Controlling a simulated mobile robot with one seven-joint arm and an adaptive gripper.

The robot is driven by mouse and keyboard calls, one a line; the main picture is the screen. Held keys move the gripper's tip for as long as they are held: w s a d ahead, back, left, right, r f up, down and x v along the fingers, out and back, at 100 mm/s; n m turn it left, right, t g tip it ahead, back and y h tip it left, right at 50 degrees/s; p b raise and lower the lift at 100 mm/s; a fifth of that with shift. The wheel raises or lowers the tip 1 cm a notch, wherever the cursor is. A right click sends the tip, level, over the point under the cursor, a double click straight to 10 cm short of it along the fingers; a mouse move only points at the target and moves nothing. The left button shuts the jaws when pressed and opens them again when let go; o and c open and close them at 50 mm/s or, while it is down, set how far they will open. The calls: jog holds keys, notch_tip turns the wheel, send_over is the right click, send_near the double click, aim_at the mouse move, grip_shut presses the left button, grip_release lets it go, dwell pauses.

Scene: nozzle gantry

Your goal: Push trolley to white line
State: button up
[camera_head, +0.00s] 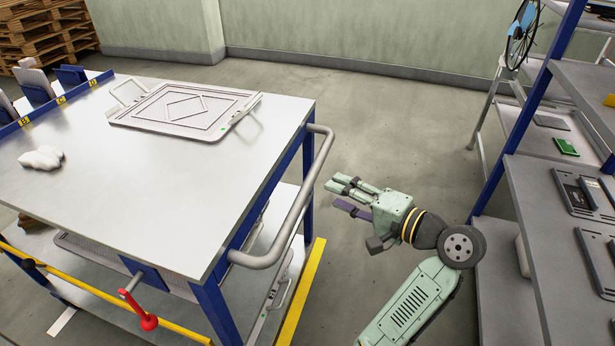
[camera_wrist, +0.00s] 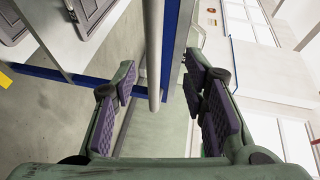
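The trolley has a pale grey top (camera_head: 180,170), blue legs and a grey tubular handle (camera_head: 300,200) on its right end. My gripper (camera_head: 338,195) is just right of the handle, with its fingers pointing at it. In the wrist view my gripper (camera_wrist: 160,85) is open, with purple pads apart. The handle (camera_wrist: 154,50) appears as an upright bar between the fingers; I cannot tell whether it touches them.
A flat tray (camera_head: 185,108) with handles and a white lump (camera_head: 41,158) lie on the trolley top. A yellow rail with a red knob (camera_head: 148,322) runs along the near side. A shelf rack (camera_head: 545,210) stands at right. Pallets (camera_head: 45,30) stand at back left. Floor behind is clear.

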aim_at(308, 185)
jog(key=x, duration=0.6)
jog(key=f+x, duration=0.1)
jog(key=x, duration=0.2)
jog(key=shift+a+p, duration=0.3)
jog(key=shift+p, duration=0.05)
jog(key=shift+c, duration=0.2)
grip_shut()
dwell(0.4)
